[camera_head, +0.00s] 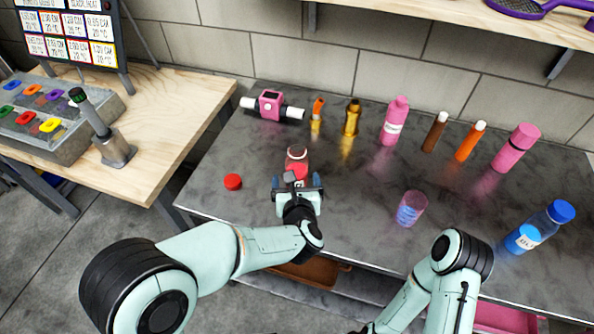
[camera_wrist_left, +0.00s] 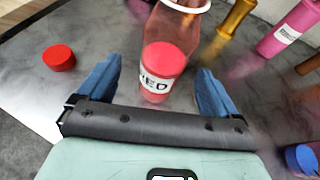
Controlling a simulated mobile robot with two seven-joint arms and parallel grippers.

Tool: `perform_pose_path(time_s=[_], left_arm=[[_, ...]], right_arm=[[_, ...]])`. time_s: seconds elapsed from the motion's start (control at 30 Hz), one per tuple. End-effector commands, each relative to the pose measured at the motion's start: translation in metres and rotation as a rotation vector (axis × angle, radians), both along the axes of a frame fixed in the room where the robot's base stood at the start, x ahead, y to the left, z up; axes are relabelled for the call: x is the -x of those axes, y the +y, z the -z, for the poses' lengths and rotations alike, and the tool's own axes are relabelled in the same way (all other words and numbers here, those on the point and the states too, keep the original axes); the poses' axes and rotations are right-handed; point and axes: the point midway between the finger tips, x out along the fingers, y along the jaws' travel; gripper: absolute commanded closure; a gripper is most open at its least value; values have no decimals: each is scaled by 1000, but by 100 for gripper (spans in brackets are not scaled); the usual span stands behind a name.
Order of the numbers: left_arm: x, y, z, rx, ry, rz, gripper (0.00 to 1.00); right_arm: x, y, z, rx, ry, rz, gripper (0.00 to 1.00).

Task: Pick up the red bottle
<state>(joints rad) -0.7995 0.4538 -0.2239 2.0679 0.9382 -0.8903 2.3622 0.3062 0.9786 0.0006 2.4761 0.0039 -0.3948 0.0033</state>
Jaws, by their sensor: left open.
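The red bottle (camera_head: 297,155) stands on the grey table in front of my left gripper (camera_head: 298,181). In the left wrist view, the bottle (camera_wrist_left: 170,55) is clear above with red contents and a white label ending in "ED". My left gripper (camera_wrist_left: 155,95) is open, with a blue finger on each side of the bottle's lower part and gaps showing between. A red cap (camera_head: 233,182) lies on the table to the left, also in the left wrist view (camera_wrist_left: 59,58). My right arm shows at the lower right of the head view, but its gripper is not visible.
Along the back of the table (camera_head: 350,210) stand a pink device (camera_head: 270,104), a gold bottle (camera_head: 351,118), a pink bottle (camera_head: 395,121) and several tubes.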

Motion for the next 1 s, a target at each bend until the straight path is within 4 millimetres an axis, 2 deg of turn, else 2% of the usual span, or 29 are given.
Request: perform_pose_path(time_s=[0.37, 0.67, 0.87, 0.9, 1.0], left_arm=[[-44, -3, 18, -2, -1, -1, 7], [-49, -2, 21, -1, 0, -1, 7], [-49, -3, 20, -1, 0, -1, 69], [-49, -3, 20, -1, 0, -1, 75], [-49, -3, 19, 0, -2, 0, 75]], right_arm=[[2, 0, -7, -1, 11, -3, 20], [3, 0, -7, -2, 13, -3, 20], [3, 0, -7, -2, 13, -3, 20], [3, 0, -7, -2, 13, -3, 20], [3, 0, -7, -2, 13, -3, 20]])
